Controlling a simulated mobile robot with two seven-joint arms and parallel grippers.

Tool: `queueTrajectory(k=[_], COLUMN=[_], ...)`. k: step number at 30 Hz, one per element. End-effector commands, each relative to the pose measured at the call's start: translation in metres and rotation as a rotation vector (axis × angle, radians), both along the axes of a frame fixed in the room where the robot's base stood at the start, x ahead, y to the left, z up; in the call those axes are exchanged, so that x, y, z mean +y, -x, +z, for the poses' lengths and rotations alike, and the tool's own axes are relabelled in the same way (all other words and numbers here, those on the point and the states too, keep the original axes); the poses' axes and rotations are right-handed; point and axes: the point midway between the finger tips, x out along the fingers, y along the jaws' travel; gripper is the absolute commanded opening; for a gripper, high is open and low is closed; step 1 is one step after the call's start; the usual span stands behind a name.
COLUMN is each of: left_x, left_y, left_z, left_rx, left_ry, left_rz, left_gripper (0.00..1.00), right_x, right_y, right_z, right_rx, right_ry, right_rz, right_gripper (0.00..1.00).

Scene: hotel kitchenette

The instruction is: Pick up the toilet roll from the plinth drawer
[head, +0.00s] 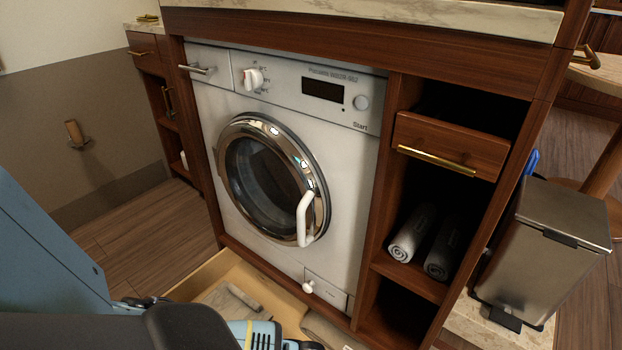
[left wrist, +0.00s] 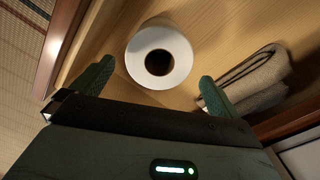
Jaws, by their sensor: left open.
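The white toilet roll (left wrist: 137,60) stands on end in the open plinth drawer, its round hole facing the left wrist camera. My left gripper (left wrist: 157,73) is open, with one green finger towards each side of the roll. Nothing is held; I cannot tell how far the fingertips are above the roll. In the head view the wooden plinth drawer (head: 208,274) is pulled out under the washing machine. My left arm covers part of it there and hides the roll. My right gripper is not in view.
A folded grey-beige cloth (left wrist: 262,78) lies in the drawer to the right of the roll, close to the right finger. The washing machine (head: 345,185) rises behind the drawer. A metal pedal bin (head: 545,235) stands at the right. Floor (head: 140,235) is clear at the left.

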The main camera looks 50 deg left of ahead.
Motion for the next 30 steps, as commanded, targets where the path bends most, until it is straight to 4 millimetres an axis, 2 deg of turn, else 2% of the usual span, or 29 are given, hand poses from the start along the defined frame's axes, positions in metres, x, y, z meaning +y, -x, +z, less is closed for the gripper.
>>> queueTrajectory(k=[4,8,14,25,30], left_x=[0.0,0.0,-0.001,-0.001,-0.001], left_y=[0.001,0.0,0.0,0.0,-0.001], left_z=[-0.018,-0.026,-0.028,-0.071,-0.077], left_rx=[0.004,0.001,0.001,0.003,0.001], left_ry=[-0.001,0.0,0.001,0.0,-0.001], left_rz=[0.0,0.0,0.0,-0.001,-0.001], left_gripper=[1.0,1.0,1.0,1.0,1.0], right_x=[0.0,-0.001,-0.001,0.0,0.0], right_y=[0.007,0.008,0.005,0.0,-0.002], right_z=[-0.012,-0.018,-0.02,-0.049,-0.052], right_rx=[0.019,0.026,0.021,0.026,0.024], right_ry=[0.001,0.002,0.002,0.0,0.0], right_rz=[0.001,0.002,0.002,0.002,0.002], right_gripper=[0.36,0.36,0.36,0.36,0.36])
